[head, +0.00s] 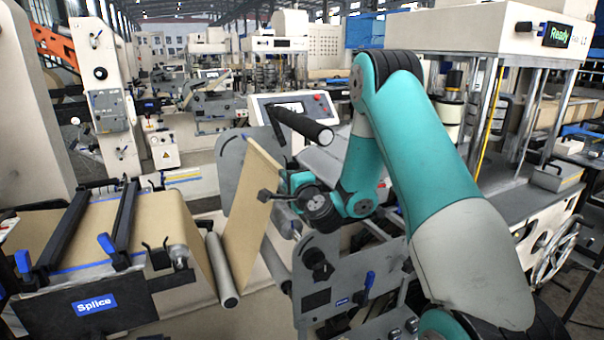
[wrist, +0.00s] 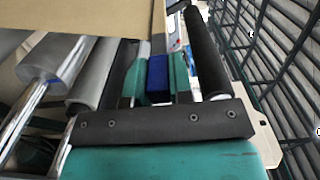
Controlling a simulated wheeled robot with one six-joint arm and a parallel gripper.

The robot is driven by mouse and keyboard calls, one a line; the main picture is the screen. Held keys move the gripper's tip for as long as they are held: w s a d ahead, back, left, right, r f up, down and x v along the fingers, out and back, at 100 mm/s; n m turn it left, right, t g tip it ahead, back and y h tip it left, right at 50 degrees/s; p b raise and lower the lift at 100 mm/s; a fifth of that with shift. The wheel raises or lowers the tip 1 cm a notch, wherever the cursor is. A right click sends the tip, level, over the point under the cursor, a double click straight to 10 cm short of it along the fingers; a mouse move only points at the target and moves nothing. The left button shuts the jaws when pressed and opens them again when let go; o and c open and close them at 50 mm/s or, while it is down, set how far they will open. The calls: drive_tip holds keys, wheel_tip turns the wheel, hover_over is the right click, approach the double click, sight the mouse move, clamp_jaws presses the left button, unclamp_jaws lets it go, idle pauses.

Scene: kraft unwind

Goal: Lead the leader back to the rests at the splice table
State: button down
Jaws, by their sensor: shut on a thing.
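The leader is a tan kraft sheet (head: 252,215), slanting up from a grey roller (head: 222,272) beside the splice table. My gripper (head: 284,194) is at its right edge. In the wrist view my teal fingers (wrist: 155,82) are shut on a blue block (wrist: 158,80), with the kraft sheet (wrist: 85,14) just beyond. How the block joins the sheet is hidden. The splice table (head: 95,302), with a blue "Splice" label, stands at left. Small black upright prongs (head: 156,254), perhaps a rest, stand near its right edge, apart from my gripper.
Two black bars (head: 125,222) with blue handles cross the splice table. A black roller (head: 302,128) projects above my gripper, and also shows in the wrist view (wrist: 205,55). A grey machine frame (head: 340,275) stands below my arm. A press (head: 500,100) reading "Ready" is at right.

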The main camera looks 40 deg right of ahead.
drive_tip(key=w+a+p, duration=0.2)
drive_tip(key=a+p, duration=0.8)
drive_tip(key=p, duration=0.2)
drive_tip(key=shift+w+a, duration=0.3)
drive_tip(key=shift+f, duration=0.1)
drive_tip(key=f+b, duration=0.1)
drive_tip(key=f, duration=0.1)
drive_tip(key=a+f+b, duration=0.1)
drive_tip(key=f, duration=0.2)
drive_tip(key=shift+w, duration=0.15)
